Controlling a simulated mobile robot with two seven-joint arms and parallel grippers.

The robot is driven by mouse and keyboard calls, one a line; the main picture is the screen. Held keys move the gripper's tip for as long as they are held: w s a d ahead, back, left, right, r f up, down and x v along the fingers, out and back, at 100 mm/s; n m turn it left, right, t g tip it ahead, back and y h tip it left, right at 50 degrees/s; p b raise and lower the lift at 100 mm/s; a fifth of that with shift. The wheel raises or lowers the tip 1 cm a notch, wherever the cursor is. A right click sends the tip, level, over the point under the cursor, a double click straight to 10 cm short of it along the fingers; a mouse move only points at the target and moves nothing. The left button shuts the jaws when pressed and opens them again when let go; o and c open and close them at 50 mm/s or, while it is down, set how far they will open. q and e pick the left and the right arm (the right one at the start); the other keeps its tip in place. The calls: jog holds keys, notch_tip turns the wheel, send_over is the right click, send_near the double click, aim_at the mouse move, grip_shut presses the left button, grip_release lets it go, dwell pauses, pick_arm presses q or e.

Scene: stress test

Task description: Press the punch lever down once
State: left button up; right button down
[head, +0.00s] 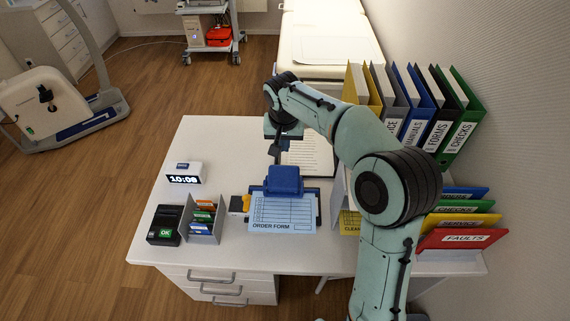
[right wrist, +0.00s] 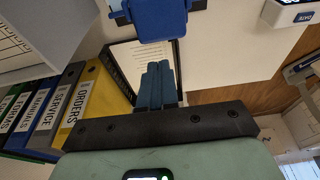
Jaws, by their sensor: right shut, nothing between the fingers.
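The hole punch has a blue lever (head: 284,180) and stands on the white desk, with a light blue order form (head: 283,212) at its front. The lever looks raised, though its exact angle is hard to tell. In the right wrist view the blue lever (right wrist: 158,20) is at the top, beyond the fingertips. My right gripper (head: 275,158) is shut and empty, pointing down just behind and above the lever, apparently apart from it. Its closed fingers show in the right wrist view (right wrist: 158,70). My left gripper is not in view.
On the desk (head: 225,135) are a clock (head: 184,179), a card holder (head: 205,220), a black OK device (head: 164,226) and a framed sheet (head: 308,155). Binders (head: 413,105) and colored folders (head: 460,240) stand at the right. The desk's back left is clear.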

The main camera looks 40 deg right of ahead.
aim_at(285, 169)
jog(key=x, duration=1.3)
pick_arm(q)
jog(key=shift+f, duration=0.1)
